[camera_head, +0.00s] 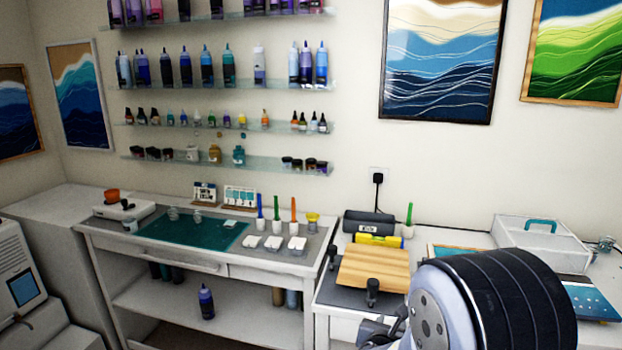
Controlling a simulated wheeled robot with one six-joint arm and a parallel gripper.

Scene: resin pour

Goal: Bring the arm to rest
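My arm fills the lower right of the head view, with a large black ribbed section and a pale grey joint in front of the right-hand table. What looks like part of my gripper (378,330) shows as a small dark grey shape at the bottom edge, left of the grey joint. Its fingertips cannot be made out, so I cannot tell whether it is open or shut, or whether it holds anything.
A wooden board (374,268) lies on the right-hand table, close to my arm, with a dark clamp (372,290) at its front edge. A white box (541,242) stands behind my arm. The workbench on the left carries a green mat (185,236), cups and brushes.

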